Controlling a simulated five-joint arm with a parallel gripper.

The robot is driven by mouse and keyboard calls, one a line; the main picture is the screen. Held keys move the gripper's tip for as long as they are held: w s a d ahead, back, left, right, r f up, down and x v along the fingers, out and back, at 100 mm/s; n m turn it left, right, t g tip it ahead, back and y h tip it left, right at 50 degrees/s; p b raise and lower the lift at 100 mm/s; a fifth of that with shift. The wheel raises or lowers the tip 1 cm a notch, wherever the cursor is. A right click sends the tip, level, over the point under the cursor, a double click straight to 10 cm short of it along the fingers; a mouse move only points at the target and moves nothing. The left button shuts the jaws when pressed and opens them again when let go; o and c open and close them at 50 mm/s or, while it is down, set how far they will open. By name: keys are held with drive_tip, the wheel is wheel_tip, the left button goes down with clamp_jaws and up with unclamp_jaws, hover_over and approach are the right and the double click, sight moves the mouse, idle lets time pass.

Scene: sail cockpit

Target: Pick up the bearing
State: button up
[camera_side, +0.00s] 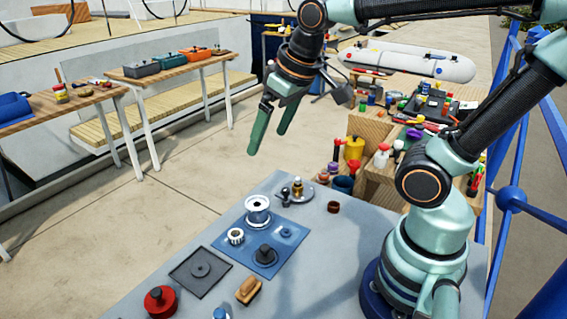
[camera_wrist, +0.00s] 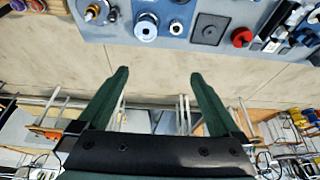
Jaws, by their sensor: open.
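The bearing looks to be the small pale ring with a ribbed rim (camera_side: 236,236), lying on the blue mat (camera_side: 268,267) in front of the silver drum (camera_side: 258,203). In the wrist view the bearing (camera_wrist: 176,27) appears as a small ring at the top, right of the drum (camera_wrist: 147,30). My gripper (camera_side: 267,142) is open and empty, high above and beyond the table's far edge, well apart from the bearing. Its two green fingers also show in the wrist view (camera_wrist: 159,73), spread with only floor between them.
A black cap (camera_side: 265,254) shares the mat. Nearby are a dark square tray (camera_side: 183,269) with a disc, a red part (camera_side: 160,301), a wooden brush (camera_side: 249,290), a brass part (camera_side: 297,187) on a round plate and a brown ring (camera_side: 333,207). Bare grey table separates some items.

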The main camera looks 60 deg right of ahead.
drive_tip(key=shift+s+d+f+t, duration=0.2)
drive_tip(key=shift+s+t, duration=0.05)
drive_tip(key=shift+s, duration=0.1)
drive_tip(key=shift+s+d+f+t, duration=0.15)
drive_tip(key=shift+s+d+t, duration=0.1)
drive_tip(key=shift+s, duration=0.1)
drive_tip(key=shift+s+f, duration=0.15)
drive_tip(key=c, duration=0.3)
drive_tip(key=shift+c, duration=0.2)
drive_tip(key=m+g, duration=0.5)
drive_tip(key=m, duration=1.3)
hover_over(236, 235)
wheel_tip(236, 235, down, 18)
drive_tip(key=shift+s+d+f, duration=0.1)
drive_tip(key=shift+d+f, duration=0.05)
drive_tip(key=shift+f, duration=0.1)
drive_tip(key=shift+a+f, duration=0.15)
drive_tip(key=shift+f, duration=1.15)
drive_tip(key=shift+a+f, duration=0.15)
drive_tip(key=shift+f, duration=1.15)
